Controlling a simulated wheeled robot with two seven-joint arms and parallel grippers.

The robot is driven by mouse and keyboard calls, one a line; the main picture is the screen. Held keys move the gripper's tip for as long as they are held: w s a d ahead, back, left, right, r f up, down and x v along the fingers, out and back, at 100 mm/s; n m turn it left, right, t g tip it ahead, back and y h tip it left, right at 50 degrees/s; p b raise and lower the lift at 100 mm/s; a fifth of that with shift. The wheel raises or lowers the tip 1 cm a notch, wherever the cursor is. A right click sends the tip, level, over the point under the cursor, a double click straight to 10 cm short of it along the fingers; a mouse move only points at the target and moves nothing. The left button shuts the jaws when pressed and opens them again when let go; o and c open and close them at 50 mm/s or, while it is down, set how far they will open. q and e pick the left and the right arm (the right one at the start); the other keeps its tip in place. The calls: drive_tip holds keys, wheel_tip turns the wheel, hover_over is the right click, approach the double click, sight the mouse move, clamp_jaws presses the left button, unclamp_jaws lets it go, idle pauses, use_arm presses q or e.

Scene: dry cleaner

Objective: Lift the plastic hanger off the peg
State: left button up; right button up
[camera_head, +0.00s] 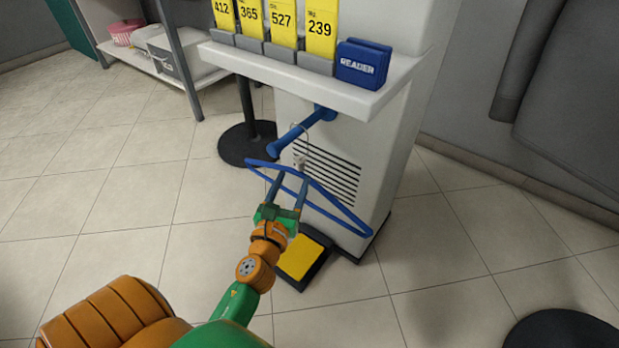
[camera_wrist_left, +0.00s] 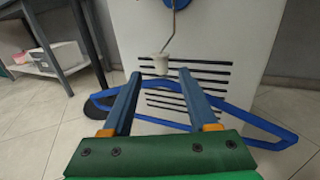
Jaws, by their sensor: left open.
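The blue plastic hanger (camera_head: 338,207) hangs by its thin metal hook from the blue peg (camera_head: 294,136) on the front of the white machine. Its white neck (camera_wrist_left: 160,63) shows in the wrist view, just beyond the fingertips and in line with the gap between them. My left gripper (camera_head: 291,180) is open and empty, its two fingers pointing at the hanger just below the neck. In the wrist view the fingers (camera_wrist_left: 158,78) overlap the hanger's blue bar (camera_wrist_left: 255,120); I cannot tell whether they touch it. My right gripper is not in view.
The white machine (camera_head: 415,115) has a vent behind the hanger. Its shelf (camera_head: 372,100), above the peg, carries yellow number tags (camera_head: 283,25) and a blue reader (camera_head: 362,63). A yellow-topped pedal (camera_head: 302,258) is on the floor below. A black post base (camera_head: 240,143) stands behind.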

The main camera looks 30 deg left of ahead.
sight(299, 166)
use_arm(q)
drive_tip(key=x, duration=0.6)
drive_tip(key=shift+w+r, duration=0.15)
drive_tip(key=shift+r, duration=0.05)
drive_tip(key=shift+d, duration=0.1)
clamp_jaws()
